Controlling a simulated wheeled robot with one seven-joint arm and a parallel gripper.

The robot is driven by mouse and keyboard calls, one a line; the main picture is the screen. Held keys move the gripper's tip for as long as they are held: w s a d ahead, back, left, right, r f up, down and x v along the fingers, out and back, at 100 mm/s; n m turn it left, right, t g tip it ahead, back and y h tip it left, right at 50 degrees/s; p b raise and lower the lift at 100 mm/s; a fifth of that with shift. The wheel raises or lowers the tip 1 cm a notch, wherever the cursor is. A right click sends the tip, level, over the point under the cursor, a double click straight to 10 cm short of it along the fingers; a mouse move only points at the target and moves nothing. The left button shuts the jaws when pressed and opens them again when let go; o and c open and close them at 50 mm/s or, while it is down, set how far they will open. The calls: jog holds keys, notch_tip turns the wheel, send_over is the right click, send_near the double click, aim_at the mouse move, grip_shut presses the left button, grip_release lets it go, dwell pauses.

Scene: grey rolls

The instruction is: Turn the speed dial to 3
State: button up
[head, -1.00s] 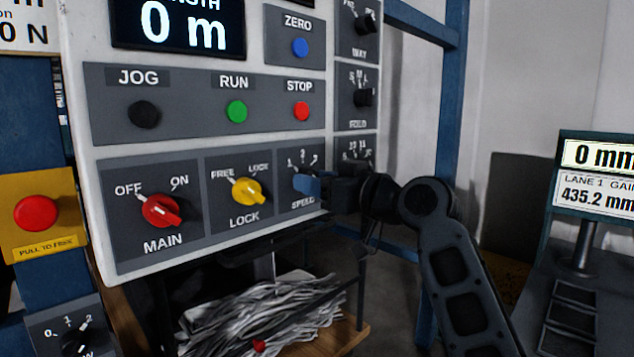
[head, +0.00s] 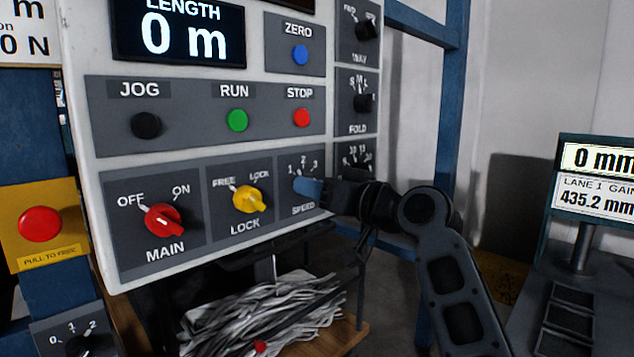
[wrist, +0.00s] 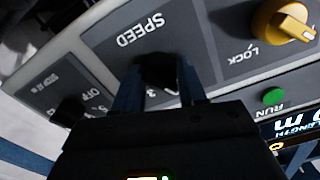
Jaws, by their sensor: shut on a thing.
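The speed dial (wrist: 158,68) is a black knob on the lower right of the control panel. In the head view its SPEED plate (head: 303,208) shows the marks 1, 2 and 3 above it, and my gripper covers most of the knob. My gripper (head: 310,187), with blue fingertips, reaches in from the right at the dial. In the wrist view my gripper (wrist: 157,85) has one finger on each side of the knob and is shut on it. The dial's pointer is hidden, so I cannot tell which mark it is at.
The yellow LOCK knob (head: 249,199) is just left of the dial, with the red MAIN knob (head: 164,219) farther left. RUN (head: 237,120) and STOP (head: 302,117) buttons are above. A blue post (head: 447,110) stands behind my arm. Scrap strips (head: 265,315) lie below.

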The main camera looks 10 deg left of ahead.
jog(key=m+p, duration=0.2)
jog(key=m, duration=0.1)
jog(key=shift+r+m, duration=0.15)
jog(key=shift+m, duration=0.25)
jog(key=m+p, duration=0.3)
jog(key=shift+m, duration=0.3)
jog(key=m+p, duration=0.2)
jog(key=m, duration=0.1)
jog(key=shift+m+p, duration=0.3)
jog(key=shift+p, duration=0.05)
jog(key=shift+m+p, duration=1.3)
jog(key=shift+m, duration=0.5)
jog(key=o, duration=1)
jog(key=shift+o, duration=0.2)
jog(key=b+v, duration=0.1)
jog(key=v, duration=0.6)
jog(key=shift+s+d, duration=0.3)
